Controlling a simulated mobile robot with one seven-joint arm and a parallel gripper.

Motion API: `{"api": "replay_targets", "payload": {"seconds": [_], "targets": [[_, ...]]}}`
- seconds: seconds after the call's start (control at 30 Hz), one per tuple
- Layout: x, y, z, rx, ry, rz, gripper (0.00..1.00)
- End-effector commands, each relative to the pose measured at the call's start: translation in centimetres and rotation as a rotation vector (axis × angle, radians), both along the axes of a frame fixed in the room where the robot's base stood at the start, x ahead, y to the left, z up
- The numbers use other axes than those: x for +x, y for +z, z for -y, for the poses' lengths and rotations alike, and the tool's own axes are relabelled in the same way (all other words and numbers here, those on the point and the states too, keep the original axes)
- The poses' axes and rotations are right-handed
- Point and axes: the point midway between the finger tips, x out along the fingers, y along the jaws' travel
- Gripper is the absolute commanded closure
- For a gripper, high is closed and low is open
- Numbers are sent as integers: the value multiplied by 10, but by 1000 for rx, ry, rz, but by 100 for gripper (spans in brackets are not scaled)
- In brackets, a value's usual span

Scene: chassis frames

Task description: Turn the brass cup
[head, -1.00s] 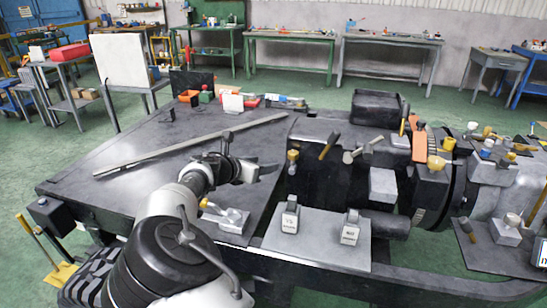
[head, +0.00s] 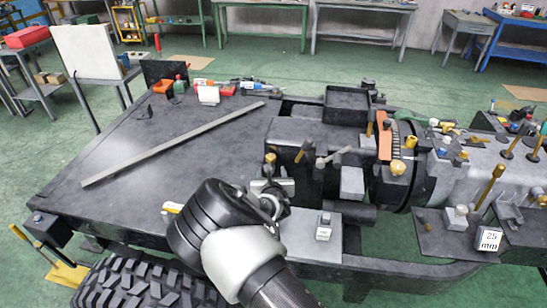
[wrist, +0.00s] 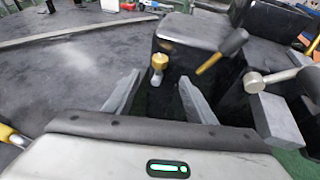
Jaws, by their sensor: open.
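A small brass cup (head: 271,158) stands at the left end of the dark block in the head view. In the wrist view the brass cup (wrist: 159,62) is upright, just beyond and between the fingertips of my gripper (wrist: 160,82). The gripper is open, with one finger on each side of the gap and nothing between them. I see no contact with the cup. In the head view my wrist hides most of the gripper, and the cup shows just past it.
Right of the cup a dark-headed lever with a brass handle (wrist: 222,50) and a silver-headed one (wrist: 268,82) stick up. A grey block (head: 352,183) is further right. A long bar (head: 172,143) lies on the mostly clear black deck (head: 130,150).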

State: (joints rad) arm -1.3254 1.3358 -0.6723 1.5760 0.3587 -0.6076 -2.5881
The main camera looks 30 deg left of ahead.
Motion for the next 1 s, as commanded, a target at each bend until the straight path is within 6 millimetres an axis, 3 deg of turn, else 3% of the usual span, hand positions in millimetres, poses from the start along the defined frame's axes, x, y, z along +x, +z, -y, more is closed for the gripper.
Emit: {"api": "replay_targets", "payload": {"seconds": [0.1, 0.5, 0.7, 1.0], "targets": [[23, -10, -12, 3, 0, 1, 50], [83, -40, -46, 2, 0, 0, 50], [102, -49, -57, 2, -2, 0, 50], [110, -52, -63, 1, 1, -2, 50]]}}
